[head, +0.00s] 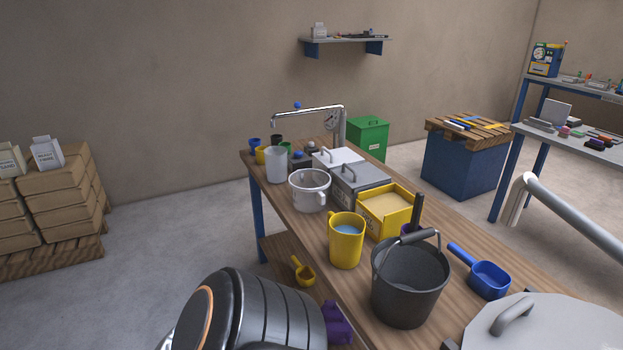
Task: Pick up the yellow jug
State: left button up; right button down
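The yellow jug (346,243) stands upright on the wooden bench, near its left long edge. Its handle is at the upper left of its rim, and a blue content shows inside. It is left of the dark grey bucket (407,285) and in front of the yellow box (388,213). A large dark, rounded arm part of mine fills the lower left, apart from the jug in the picture. Neither gripper's fingers can be seen, and nothing is seen holding the jug.
A large grey lid (570,328) is at bottom right. A yellow scoop (304,274) lies lower, left of the bench top.

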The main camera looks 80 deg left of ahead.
aim_at(345, 231)
jog(key=u, duration=2.2)
jog(key=i+j+z, duration=0.7)
jog(key=j, duration=0.15)
jog(key=k, duration=0.1)
